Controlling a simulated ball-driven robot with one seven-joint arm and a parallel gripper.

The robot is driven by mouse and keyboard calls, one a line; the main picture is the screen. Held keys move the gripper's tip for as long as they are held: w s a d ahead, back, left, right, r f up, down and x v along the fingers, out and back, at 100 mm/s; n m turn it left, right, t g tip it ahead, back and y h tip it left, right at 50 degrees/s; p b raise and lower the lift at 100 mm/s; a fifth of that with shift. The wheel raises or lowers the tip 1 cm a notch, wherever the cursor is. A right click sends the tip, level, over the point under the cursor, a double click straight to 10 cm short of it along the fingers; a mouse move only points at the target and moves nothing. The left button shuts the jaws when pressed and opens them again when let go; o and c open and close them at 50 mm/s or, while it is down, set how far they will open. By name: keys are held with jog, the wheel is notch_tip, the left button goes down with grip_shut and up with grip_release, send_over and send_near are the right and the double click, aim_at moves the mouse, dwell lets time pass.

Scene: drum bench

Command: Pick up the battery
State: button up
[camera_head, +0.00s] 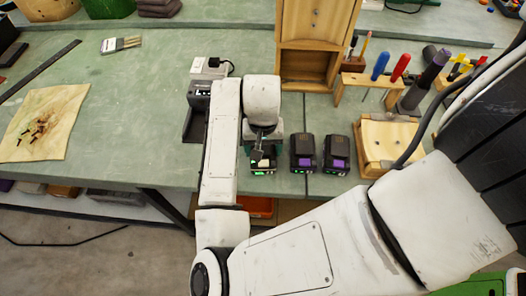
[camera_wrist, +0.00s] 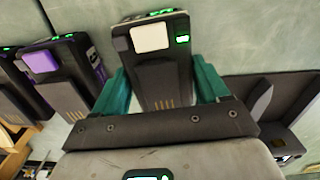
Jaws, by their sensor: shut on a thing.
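A dark battery with a white label and a green light (camera_wrist: 155,65) is between the teal fingers of my gripper (camera_wrist: 160,82) in the wrist view. The fingers are shut on its two sides. In the head view the same battery (camera_head: 263,171) shows below my gripper (camera_head: 264,152) near the bench's front edge, partly hidden by my wrist. I cannot tell whether it touches the bench. Two like batteries with purple labels stand to its right in the head view, one close by (camera_head: 303,153) and one farther right (camera_head: 337,154).
A dark charger (camera_head: 194,124) with a white plug stands left of my arm on the green bench (camera_head: 150,100). A wooden cabinet (camera_head: 312,40), a tool rack (camera_head: 372,82) and a wooden box (camera_head: 392,140) are to the right.

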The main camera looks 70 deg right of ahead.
jog(key=c, duration=0.6)
jog(key=shift+o, duration=0.2)
